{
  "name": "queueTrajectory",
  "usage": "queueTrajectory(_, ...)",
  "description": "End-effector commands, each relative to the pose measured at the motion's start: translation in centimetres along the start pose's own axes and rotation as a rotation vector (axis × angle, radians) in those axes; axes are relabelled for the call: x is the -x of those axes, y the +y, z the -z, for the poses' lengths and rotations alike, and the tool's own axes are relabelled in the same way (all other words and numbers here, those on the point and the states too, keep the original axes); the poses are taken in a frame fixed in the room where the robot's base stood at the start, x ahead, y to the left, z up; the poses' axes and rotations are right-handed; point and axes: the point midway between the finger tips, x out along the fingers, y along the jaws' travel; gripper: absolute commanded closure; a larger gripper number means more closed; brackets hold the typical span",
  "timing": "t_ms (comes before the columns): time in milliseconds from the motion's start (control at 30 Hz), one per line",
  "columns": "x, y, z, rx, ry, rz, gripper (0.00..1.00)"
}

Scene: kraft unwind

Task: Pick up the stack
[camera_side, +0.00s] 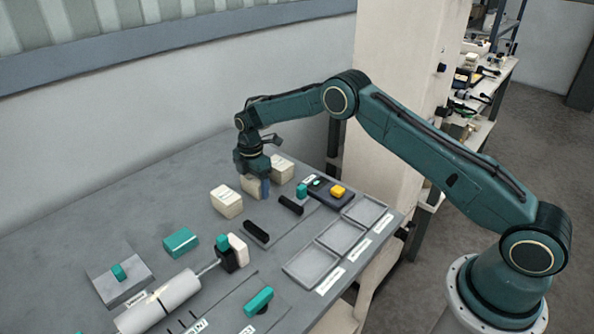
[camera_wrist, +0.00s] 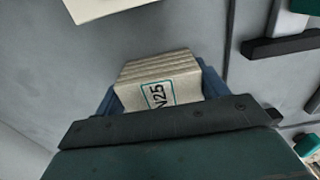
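A cream stack (camera_side: 249,184) of thin layers is between the blue fingers of my gripper (camera_side: 256,187). In the wrist view the stack (camera_wrist: 160,85) shows its layered edges and a label reading roughly "V25". The blue fingers of my gripper (camera_wrist: 160,100) flank it closely on both sides. I cannot tell whether they press on it or whether the stack is off the table. Two similar cream stacks stand beside it, one at the left (camera_side: 227,201) and one at the right (camera_side: 281,168).
Shallow grey trays (camera_side: 311,264) line the front edge. The table's far left is clear.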

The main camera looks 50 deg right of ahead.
Motion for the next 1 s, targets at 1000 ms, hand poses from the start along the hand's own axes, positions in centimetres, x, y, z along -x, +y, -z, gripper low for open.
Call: queueTrajectory(1000,7.2,0.1,0.0,0.0,0.0,-0.003,0.5)
